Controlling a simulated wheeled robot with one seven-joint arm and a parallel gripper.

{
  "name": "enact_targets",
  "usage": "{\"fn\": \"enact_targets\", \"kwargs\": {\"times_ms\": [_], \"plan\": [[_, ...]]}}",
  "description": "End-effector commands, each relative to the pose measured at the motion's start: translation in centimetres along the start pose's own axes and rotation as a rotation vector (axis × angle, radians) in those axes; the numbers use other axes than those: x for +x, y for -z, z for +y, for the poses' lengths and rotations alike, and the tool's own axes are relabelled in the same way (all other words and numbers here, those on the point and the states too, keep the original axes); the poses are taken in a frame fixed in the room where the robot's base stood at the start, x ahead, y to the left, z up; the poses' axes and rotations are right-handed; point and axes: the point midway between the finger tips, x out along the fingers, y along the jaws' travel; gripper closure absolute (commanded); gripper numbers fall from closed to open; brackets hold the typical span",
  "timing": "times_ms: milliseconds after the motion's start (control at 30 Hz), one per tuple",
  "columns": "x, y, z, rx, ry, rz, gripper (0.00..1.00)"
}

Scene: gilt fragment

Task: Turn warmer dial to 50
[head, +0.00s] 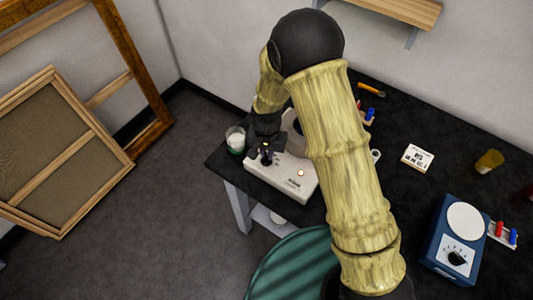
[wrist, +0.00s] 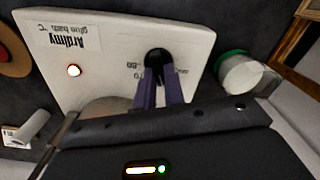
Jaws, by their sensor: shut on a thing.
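The warmer (head: 286,183) is a white box marked as a glue bath in °C, at the left end of the dark table; it also fills the top of the wrist view (wrist: 110,75). Its black dial (wrist: 157,55) has printed numbers around it, partly hidden by my fingers. My gripper (wrist: 160,78) has purple fingers, one on each side of the dial, shut on it. In the head view my gripper (head: 266,155) is at the warmer's left front. An indicator light (wrist: 74,71) glows on the warmer. The dial's pointer setting cannot be read.
A jar (head: 236,140) with a green band stands left of the warmer, close to my gripper. A blue device (head: 451,240) with a white plate and its own black knob stands at right.

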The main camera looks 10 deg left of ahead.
Motion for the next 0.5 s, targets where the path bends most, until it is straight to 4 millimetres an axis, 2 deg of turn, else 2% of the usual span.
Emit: {"fn": "enact_targets", "kwargs": {"times_ms": [200, 500], "plan": [[-0.05, -0.02, -0.03, 0.077, 0.001, 0.001, 1.00], [-0.09, 0.00, -0.02, 0.097, 0.001, 0.001, 1.00]]}}
